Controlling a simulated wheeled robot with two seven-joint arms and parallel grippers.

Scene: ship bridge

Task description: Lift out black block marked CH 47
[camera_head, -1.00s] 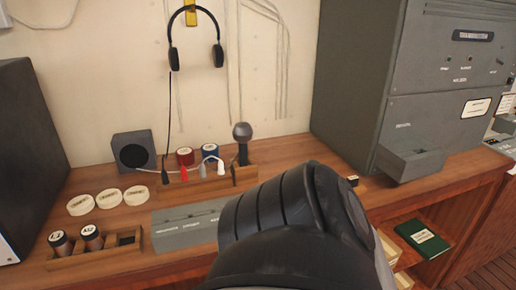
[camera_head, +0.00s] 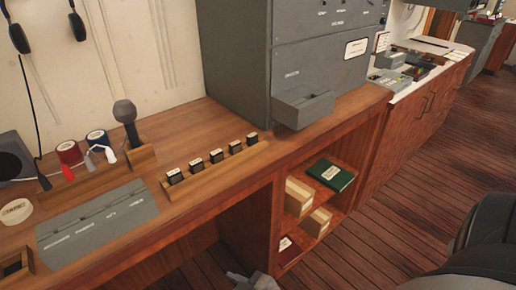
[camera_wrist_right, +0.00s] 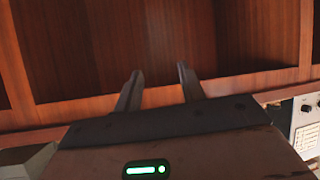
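Several small black blocks with pale labels stand in a row in a long wooden rack (camera_head: 212,180) on the desk. The nearest block (camera_head: 174,177) is at the left end and the farthest block (camera_head: 252,139) at the right end. The labels are too small to read, so I cannot tell which is CH 47. My right gripper (camera_wrist_right: 159,72) shows in the right wrist view with its two fingers apart and nothing between them, facing wooden cabinet panels. I cannot make out my left gripper in either view.
A grey panel (camera_head: 97,222) lies left of the rack, with a handset (camera_head: 126,120) behind. A tall grey cabinet (camera_head: 245,60) with a protruding tray (camera_head: 303,108) stands behind the rack's right end. Open shelves below the desk hold boxes (camera_head: 299,196) and a green book (camera_head: 331,175).

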